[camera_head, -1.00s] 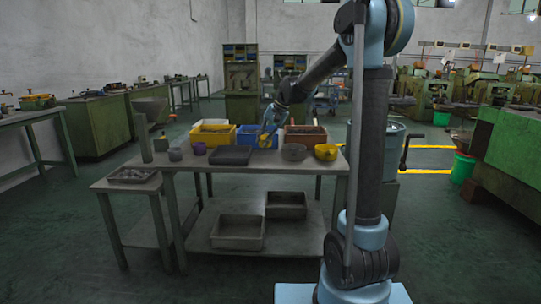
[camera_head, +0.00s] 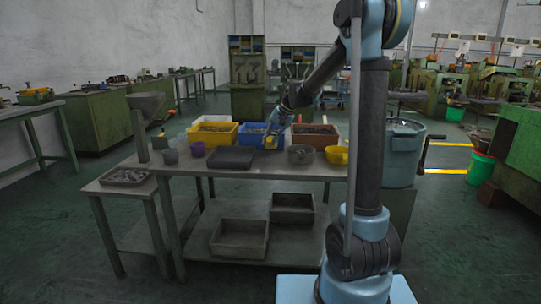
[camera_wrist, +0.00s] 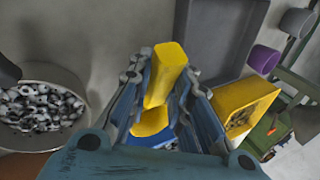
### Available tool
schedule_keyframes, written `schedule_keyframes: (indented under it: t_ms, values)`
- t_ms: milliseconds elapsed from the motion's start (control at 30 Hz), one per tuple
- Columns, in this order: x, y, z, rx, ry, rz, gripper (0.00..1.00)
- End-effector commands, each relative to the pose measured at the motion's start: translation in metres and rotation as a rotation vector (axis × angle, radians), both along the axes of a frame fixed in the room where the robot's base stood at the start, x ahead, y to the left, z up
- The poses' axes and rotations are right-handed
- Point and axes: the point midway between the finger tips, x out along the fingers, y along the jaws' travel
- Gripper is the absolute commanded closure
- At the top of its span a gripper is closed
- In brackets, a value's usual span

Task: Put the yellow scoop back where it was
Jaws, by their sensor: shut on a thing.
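The yellow scoop (camera_wrist: 165,68) is held between the two fingers of my gripper (camera_wrist: 163,80) in the wrist view. Its handle points up in that picture, and its lower part is partly hidden by the fingers. In the head view my gripper (camera_head: 272,138) is over the table's back half, in front of the blue bin (camera_head: 252,134), with a bit of the yellow scoop (camera_head: 270,143) showing. Whether the scoop touches the table top or is apart from it I cannot tell.
The table (camera_head: 280,172) carries a dark tray (camera_head: 232,158), a grey bowl (camera_head: 300,154) of metal parts, a yellow bowl (camera_head: 337,155), a purple cup (camera_head: 197,149), a yellow bin (camera_head: 211,136) and a brown bin (camera_head: 316,137). Bare table top lies along the front.

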Motion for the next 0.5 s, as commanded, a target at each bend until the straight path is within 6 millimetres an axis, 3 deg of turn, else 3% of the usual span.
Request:
schedule_keyframes:
  t_ms: [267, 500]
  values:
    - [0.0, -0.001, -0.02, 0.0, 0.0, 0.0, 1.0]
    - [0.0, 0.0, -0.051, 0.0, 0.0, 0.0, 1.0]
